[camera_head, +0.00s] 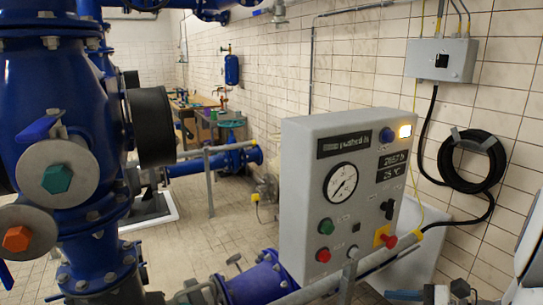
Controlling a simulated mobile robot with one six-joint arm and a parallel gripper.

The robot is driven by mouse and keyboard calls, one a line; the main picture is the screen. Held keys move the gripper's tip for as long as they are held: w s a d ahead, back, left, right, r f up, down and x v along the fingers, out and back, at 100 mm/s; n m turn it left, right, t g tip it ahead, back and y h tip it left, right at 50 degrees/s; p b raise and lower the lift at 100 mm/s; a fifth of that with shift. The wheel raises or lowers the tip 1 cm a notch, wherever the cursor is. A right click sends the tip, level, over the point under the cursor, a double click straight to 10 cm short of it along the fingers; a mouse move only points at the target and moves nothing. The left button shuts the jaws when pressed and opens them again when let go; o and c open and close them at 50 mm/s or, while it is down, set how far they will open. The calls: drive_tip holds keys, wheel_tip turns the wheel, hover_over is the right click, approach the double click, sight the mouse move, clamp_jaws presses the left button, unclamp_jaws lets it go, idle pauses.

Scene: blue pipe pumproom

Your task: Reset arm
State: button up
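My gripper cannot be made out in the head view. A pale rounded part with a dark band shows at the right edge and may be a link of my arm. The grey control panel (345,190) stands upright in the middle. It has a round gauge (340,182), a lit yellow-white lamp (405,131), a blue button (387,135), a green button (326,226), a red button (323,255) and a red knob on a yellow plate (385,237).
Large blue pipework (60,100) with green and orange hexagonal knobs fills the left. A grey rail (320,285) runs in front of the panel. A coiled black hose (472,160) hangs on the tiled wall below a grey box (441,60). Tiled floor (205,240) lies open left of the panel.

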drive_tip(key=s+a+r+n+g+h, duration=0.2)
drive_tip(key=s+a+n+h, duration=0.2)
drive_tip(key=n, duration=0.7)
drive_tip(key=s+a+r+n+g+h, duration=0.2)
drive_tip(key=s+a+n+h, duration=0.2)
drive_tip(key=a+n+h, duration=0.3)
drive_tip(key=a+n, duration=0.1)
drive_tip(key=n, duration=0.2)
drive_tip(key=shift+a+r+n+h, duration=0.25)
drive_tip(key=shift+a+n+h, duration=0.05)
drive_tip(key=shift+a+n, duration=0.1)
idle(0.4)
